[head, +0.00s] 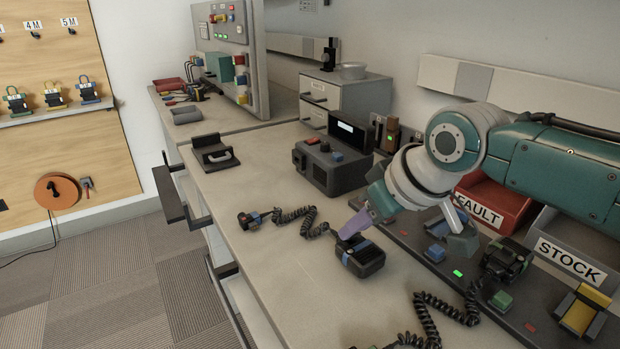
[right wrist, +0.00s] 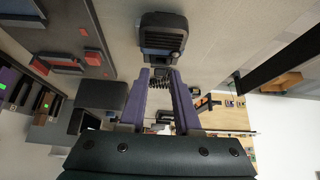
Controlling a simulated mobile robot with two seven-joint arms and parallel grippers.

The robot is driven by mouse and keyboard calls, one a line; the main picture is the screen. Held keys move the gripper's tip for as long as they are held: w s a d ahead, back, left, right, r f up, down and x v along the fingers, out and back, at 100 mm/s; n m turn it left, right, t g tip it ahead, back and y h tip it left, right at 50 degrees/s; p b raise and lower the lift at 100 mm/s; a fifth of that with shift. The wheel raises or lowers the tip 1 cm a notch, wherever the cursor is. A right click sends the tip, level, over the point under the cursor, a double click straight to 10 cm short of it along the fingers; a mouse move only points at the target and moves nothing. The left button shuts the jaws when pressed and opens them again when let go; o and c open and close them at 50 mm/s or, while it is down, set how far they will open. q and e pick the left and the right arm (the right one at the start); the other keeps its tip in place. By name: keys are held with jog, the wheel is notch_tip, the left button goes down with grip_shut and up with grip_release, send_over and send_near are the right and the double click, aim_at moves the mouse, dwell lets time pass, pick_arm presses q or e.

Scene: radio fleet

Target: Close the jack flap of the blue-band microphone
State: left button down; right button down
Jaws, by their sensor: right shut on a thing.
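The blue-band microphone (head: 366,262) is a dark block with a blue band, on the near part of the bench in the head view. In the right wrist view the microphone (right wrist: 163,30) is at the top, just beyond the fingertips. My right gripper (head: 355,229) comes down at its far side with purple fingers. In the right wrist view the gripper (right wrist: 160,74) is shut on the microphone's near end; the exact contact is hard to see. The jack flap cannot be made out. A coiled cord (head: 308,213) runs from the microphone to a small plug (head: 250,219). My left gripper is out of view.
A dark radio unit (head: 325,168) stands behind the microphone. A red FAULT bin (head: 494,205) and a grey STOCK bin (head: 570,246) stand at the right. Another dark microphone (head: 508,259) with a cord is there too. Bare bench (head: 265,270) lies left of the microphone.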

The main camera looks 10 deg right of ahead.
aim_at(366, 254)
jog(key=shift+s+d+f+t, duration=0.1)
jog(key=shift+s+f+t, duration=0.1)
jog(key=shift+s+t, duration=0.15)
jog(key=shift+s+d+f+t+y+b, duration=0.15)
jog(key=shift+f+t+y+b, duration=0.35)
jog(key=shift+t, duration=0.35)
jog(key=t+b, duration=0.1)
jog(key=b, duration=0.1)
jog(key=f+t+y+b, duration=0.1)
jog(key=shift+s+f+t+b, duration=0.1)
jog(key=shift+s+t+b, duration=0.2)
jog(key=shift+b, duration=0.05)
jog(key=shift+s+d+t+b, duration=0.1)
jog(key=shift+t+b, duration=0.5)
jog(key=shift+b, duration=0.45)
jog(key=c, duration=0.8)
grip_release()
